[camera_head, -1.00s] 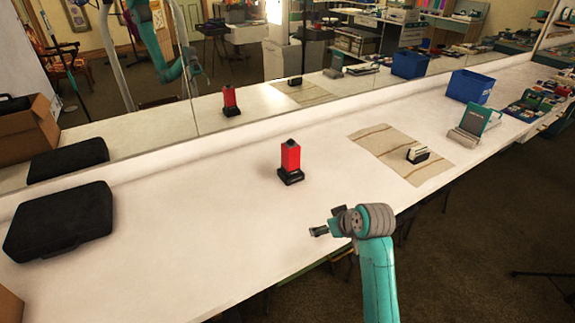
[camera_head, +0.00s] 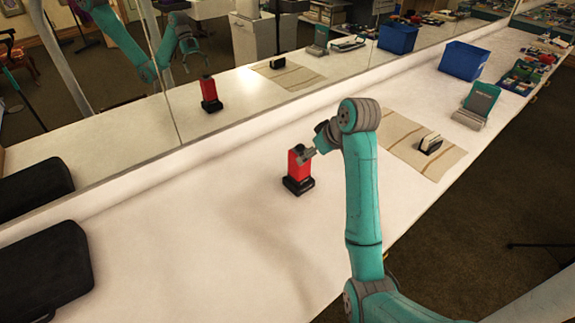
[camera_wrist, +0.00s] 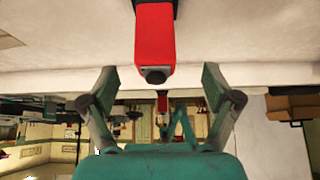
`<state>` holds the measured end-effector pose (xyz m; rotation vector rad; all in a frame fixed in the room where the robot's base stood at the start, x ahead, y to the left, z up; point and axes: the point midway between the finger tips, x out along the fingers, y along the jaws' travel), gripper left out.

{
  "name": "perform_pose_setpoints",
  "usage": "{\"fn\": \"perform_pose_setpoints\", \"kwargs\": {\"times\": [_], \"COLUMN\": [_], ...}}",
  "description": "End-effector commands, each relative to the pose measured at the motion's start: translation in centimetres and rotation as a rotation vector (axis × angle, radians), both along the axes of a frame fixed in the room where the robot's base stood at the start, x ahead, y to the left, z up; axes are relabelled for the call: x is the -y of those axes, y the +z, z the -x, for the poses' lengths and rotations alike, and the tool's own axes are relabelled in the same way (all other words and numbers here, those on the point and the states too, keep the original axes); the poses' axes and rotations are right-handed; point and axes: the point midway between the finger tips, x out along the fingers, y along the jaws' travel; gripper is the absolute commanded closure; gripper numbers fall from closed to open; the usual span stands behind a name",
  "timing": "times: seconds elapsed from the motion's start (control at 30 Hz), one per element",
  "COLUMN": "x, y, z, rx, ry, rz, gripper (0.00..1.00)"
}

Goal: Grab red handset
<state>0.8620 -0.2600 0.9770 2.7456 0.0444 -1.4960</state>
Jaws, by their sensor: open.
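The red handset (camera_head: 298,168) stands upright in a black base on the white table, in front of the mirror. In the wrist view the handset (camera_wrist: 154,38) shows upside down at the top centre, with its dark top end towards my gripper. My gripper (camera_head: 308,154) is at the upper right part of the handset in the head view. In the wrist view my gripper (camera_wrist: 158,80) is open, its two fingers apart on either side of the handset's line. The handset's end lies roughly level with the fingertips. I cannot tell whether they touch.
A striped cloth (camera_head: 400,134) with a small black holder (camera_head: 430,144) lies to the right. A teal device (camera_head: 478,104) and a blue bin (camera_head: 464,60) stand farther right. A black case (camera_head: 40,275) lies at the left. A mirror runs along the back.

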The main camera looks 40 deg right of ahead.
Motion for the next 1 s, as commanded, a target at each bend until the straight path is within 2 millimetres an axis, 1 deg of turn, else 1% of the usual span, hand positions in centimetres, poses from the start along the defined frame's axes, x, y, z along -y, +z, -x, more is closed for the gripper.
{"fn": "perform_pose_setpoints", "kwargs": {"times": [0.1, 0.4, 0.67, 0.9, 1.0], "x": [0.1, 0.0, 0.2, 0.5, 0.5], "y": [-0.2, -3.7, -5.1, -7.9, -8.5], "z": [-0.3, -2.6, -3.5, -5.4, -5.8], "rx": [-0.004, -0.005, -0.004, -0.005, -0.004], "ry": [0.002, 0.003, 0.002, 0.004, 0.003], "rz": [-0.001, -0.001, 0.0, 0.0, 0.001], "gripper": [0.11, 0.11, 0.11, 0.11, 0.11]}}
